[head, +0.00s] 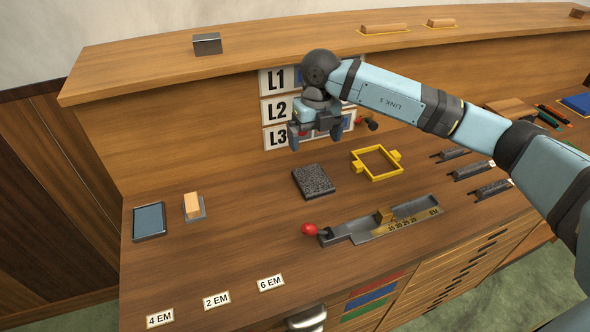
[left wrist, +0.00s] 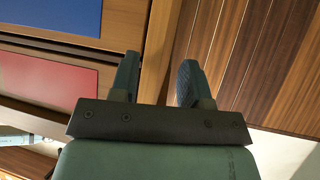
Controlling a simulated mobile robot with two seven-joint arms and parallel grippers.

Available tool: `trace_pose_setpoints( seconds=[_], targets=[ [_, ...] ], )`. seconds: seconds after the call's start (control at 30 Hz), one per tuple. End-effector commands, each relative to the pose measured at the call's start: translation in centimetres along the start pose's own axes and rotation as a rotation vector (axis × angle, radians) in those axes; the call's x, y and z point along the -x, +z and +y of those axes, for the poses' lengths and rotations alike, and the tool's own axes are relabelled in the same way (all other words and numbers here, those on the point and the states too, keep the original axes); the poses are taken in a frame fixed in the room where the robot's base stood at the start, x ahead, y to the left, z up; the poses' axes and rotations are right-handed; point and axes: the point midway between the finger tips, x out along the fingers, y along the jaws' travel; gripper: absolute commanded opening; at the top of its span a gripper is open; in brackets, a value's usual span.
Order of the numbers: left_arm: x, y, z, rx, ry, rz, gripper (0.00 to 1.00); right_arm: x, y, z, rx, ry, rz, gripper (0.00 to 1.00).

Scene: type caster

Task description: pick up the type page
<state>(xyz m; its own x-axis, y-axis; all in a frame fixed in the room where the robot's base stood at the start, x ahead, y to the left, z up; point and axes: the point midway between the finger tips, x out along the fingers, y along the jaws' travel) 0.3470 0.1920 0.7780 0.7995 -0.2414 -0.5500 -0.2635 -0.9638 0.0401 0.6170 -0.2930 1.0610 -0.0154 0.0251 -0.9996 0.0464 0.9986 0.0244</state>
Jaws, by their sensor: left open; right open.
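The type page, a dark grey block with a speckled, textured top (head: 314,181), lies flat on the wooden desk in the middle of the head view. My right gripper (head: 316,141) is open and empty, pointing down above and behind the page, in front of the label cards. It is apart from the page. My left gripper (left wrist: 157,72) shows only in the left wrist view, open with nothing between its fingers, near the wooden cabinet front with a red panel (left wrist: 48,82). The type page is not in that view.
A yellow frame (head: 377,163) lies right of the page. A grey composing tray with a red knob (head: 309,229) lies in front. A dark blue pad (head: 149,221) and a wooden block (head: 193,206) sit left. Label cards L1 to L3 (head: 276,108) stand behind.

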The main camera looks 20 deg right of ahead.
Motion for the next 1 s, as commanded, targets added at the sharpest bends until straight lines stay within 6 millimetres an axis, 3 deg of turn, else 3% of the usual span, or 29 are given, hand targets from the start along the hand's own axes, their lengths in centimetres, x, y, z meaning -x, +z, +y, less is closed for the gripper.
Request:
trace_pose_setpoints(
  seconds=[0.13,0.37,0.5,0.87,1.0],
  targets=[
    [0.2,0.3,0.1,0.002,0.001,-0.007,0.43,-0.5,0.2,-0.7,-0.014,-0.03,-0.006,1.0],
    [0.9,1.5,0.6,0.007,0.006,-0.032,0.43,-5.0,0.2,-0.7,-0.012,-0.028,-0.004,1.0],
    [0.9,1.3,0.6,0.005,0.006,-0.027,0.43,-7.1,0.3,-0.8,-0.013,-0.026,-0.005,1.0],
    [0.9,0.5,0.4,0.001,0.004,-0.016,0.43,-9.8,0.3,-0.6,-0.011,-0.025,-0.005,1.0],
    [1.1,0.3,0.4,-0.004,0.003,-0.011,0.43,-12.0,0.3,-0.5,-0.011,-0.025,-0.004,1.0]
  ],
)
